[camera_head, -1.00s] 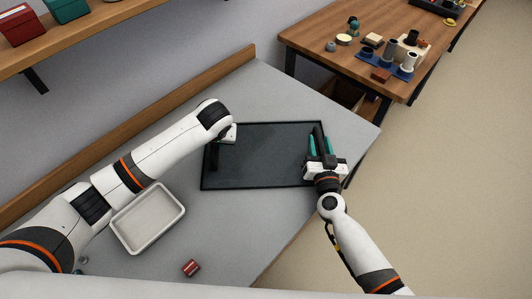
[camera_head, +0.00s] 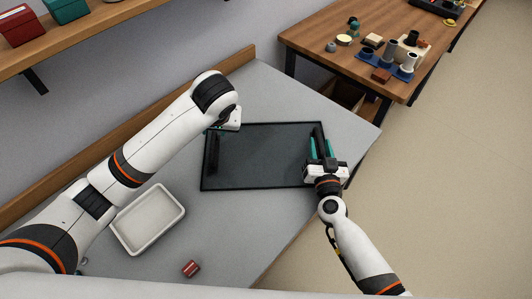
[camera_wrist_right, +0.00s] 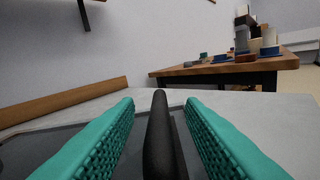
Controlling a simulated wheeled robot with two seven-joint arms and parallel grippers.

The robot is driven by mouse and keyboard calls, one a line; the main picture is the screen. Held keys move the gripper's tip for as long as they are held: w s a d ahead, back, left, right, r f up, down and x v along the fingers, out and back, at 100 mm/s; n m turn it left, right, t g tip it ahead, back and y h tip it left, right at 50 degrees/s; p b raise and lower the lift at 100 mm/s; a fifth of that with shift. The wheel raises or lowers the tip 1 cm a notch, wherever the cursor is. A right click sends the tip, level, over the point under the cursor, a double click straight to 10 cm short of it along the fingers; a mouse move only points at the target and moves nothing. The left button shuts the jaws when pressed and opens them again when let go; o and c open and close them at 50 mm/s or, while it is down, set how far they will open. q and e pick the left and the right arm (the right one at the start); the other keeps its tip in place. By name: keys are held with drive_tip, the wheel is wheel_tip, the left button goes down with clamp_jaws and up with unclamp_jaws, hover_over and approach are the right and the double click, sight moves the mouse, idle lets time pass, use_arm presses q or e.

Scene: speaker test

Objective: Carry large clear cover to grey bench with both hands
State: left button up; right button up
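The large clear cover (camera_head: 265,157) is a dark-rimmed see-through panel lying flat on the grey bench (camera_head: 232,222). It has a black handle near each short side. My right gripper (camera_head: 318,152) is at the right handle. In the right wrist view, its teal fingers (camera_wrist_right: 160,135) stand open on both sides of the black handle (camera_wrist_right: 158,140), with gaps between. My left gripper (camera_head: 222,123) is at the cover's upper left corner, apart from the left handle (camera_head: 213,154). Its fingers are mostly hidden, so its opening is unclear.
A white tray (camera_head: 123,232) and a small red block (camera_head: 191,268) are on the bench in front. A wooden ledge (camera_head: 150,120) runs along the wall side. A wooden table (camera_head: 330,40) with small parts stands behind. Bare bench lies right of the red block.

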drive_tip(key=s, duration=0.7)
drive_tip(key=s+d, duration=0.1)
drive_tip(key=s, duration=0.3)
drive_tip(key=shift+s+d, duration=0.1)
drive_tip(key=shift+s, duration=0.05)
